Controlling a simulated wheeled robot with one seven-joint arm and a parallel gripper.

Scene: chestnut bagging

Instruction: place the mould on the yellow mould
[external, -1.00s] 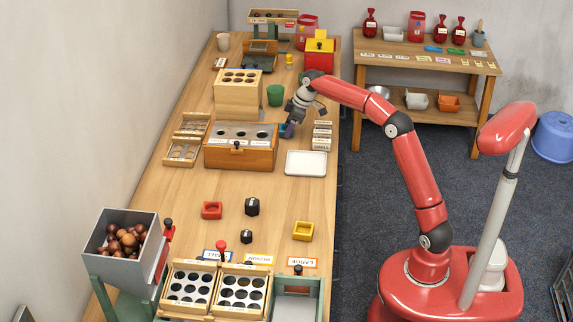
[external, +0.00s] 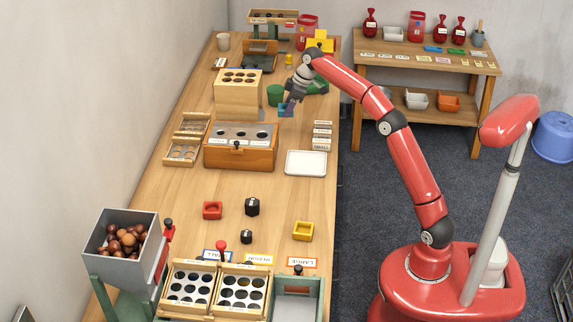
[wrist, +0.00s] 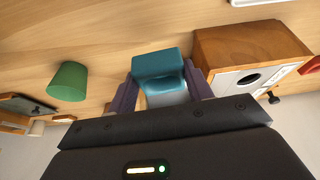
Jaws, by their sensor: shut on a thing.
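My gripper (external: 288,107) is shut on a teal-blue mould (external: 285,112), held above the table beside the wooden box with holes. In the wrist view the mould (wrist: 160,66) sits between the two purple fingers, its lower part partly hidden by the gripper body. The yellow mould (external: 303,238) is a small open square block on the table, near the right edge and well in front of my gripper. Its top looks empty, and it does not show in the wrist view.
A white tray (external: 306,170) lies between my gripper and the yellow mould, with small labelled boxes (external: 322,137) behind it. A red mould (external: 212,210) and two black knobbed pieces (external: 252,207) stand left of the yellow mould. A green cup (external: 275,95) is beside my gripper.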

